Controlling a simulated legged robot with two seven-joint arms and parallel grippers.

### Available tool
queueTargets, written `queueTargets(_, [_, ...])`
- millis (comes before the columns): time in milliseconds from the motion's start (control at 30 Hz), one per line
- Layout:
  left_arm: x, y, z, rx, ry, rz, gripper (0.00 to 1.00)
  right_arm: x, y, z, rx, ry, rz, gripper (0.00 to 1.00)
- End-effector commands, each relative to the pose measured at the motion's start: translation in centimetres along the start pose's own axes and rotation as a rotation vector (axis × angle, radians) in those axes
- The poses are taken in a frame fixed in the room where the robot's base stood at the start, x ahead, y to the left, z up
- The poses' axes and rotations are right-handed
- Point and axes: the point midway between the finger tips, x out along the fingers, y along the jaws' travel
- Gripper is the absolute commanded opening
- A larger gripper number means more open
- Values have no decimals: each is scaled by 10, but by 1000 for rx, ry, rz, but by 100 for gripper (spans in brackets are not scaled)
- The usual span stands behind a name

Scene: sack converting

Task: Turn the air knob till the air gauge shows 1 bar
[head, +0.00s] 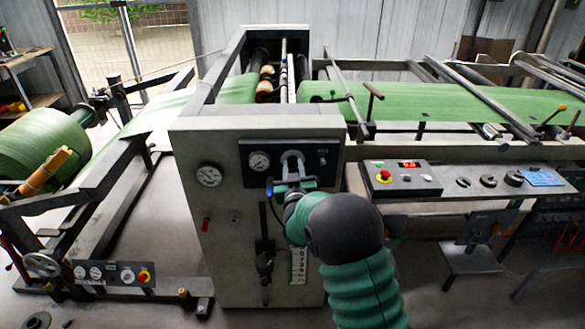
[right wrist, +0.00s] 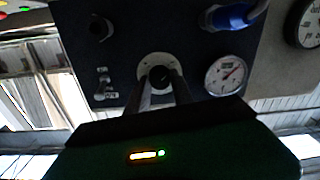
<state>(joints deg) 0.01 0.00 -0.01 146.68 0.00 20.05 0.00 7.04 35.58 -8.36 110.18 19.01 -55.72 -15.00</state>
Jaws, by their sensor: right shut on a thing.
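The dark air knob (right wrist: 161,76) sits on a pale round plate on the dark panel. In the head view the knob's plate (head: 292,159) shows above my right gripper (head: 291,178). In the right wrist view the two fingers of this gripper (right wrist: 162,87) are on either side of the knob, shut on it. The small white gauge beside it, taken as the air gauge (right wrist: 225,75), also shows in the head view (head: 259,161). Its needle shows, but its figures are too small to read. My left gripper is in neither view.
A larger gauge (head: 209,175) is on the grey machine front (head: 220,255). A toggle switch (right wrist: 104,84) is on the knob's panel, and a blue fitting (right wrist: 233,15) is near its edge. A control box (head: 402,180) with a red button stands to the right.

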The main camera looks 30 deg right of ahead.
Motion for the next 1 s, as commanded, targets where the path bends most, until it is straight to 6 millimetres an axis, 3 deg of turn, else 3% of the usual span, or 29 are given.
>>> queueTargets(567, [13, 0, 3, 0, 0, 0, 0, 0, -3, 4, 90, 2, -5, 0])
queueTargets(1000, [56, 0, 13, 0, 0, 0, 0, 0, -4, 7, 457, 15, -3, 0])
